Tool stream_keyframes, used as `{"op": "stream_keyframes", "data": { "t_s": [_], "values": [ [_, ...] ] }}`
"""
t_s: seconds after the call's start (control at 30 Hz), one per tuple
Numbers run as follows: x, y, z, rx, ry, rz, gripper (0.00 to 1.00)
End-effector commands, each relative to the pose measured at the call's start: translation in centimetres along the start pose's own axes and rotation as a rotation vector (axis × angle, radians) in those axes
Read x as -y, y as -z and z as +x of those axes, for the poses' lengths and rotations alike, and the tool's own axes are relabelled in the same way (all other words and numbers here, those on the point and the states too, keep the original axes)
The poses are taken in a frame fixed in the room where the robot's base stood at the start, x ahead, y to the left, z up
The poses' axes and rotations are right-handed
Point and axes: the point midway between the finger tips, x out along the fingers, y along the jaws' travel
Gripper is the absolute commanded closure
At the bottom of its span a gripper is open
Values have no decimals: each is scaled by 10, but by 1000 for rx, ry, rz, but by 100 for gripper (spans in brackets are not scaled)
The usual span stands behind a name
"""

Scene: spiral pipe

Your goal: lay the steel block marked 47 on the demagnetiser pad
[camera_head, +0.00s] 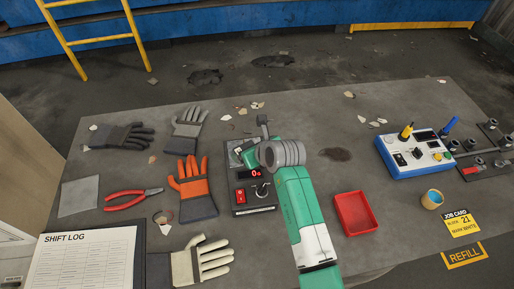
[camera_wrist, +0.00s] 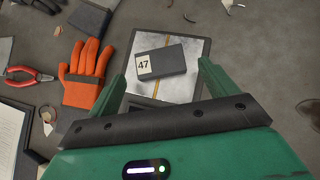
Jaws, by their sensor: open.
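The dark steel block (camera_wrist: 172,63) has a white label reading 47. In the wrist view it lies tilted to the picture's edges on the shiny metal demagnetiser pad (camera_wrist: 197,48), with bare pad around it. In the head view the pad (camera_head: 233,158) is mostly hidden by my arm, and I cannot make out the block there. My gripper (camera_wrist: 161,72) is open, its green fingers on the left and right of the block, with gaps showing between. In the head view my gripper (camera_head: 247,152) is over the pad.
A control box (camera_head: 254,193) with red switch and display adjoins the pad. An orange glove (camera_head: 190,182), red pliers (camera_head: 130,199) and a shift log (camera_head: 85,265) lie left.

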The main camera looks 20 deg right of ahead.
Motion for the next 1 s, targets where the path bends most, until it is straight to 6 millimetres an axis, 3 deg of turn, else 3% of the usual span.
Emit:
{"op": "stream_keyframes", "data": {
  "t_s": [0.03,0.1,0.3,0.5,0.77,0.87,0.97,1.0],
  "values": [
    [2,-4,-19,4,2,2,15],
    [1,-3,-37,3,2,2,15],
    [0,-2,-78,2,1,1,15],
    [0,0,-95,1,1,1,15],
    [-2,-3,-96,9,-4,1,15],
    [-26,-38,-104,130,-65,20,15],
    [-80,-117,-140,416,-222,91,15],
    [-104,-152,-167,553,-308,141,15]
  ]
}}
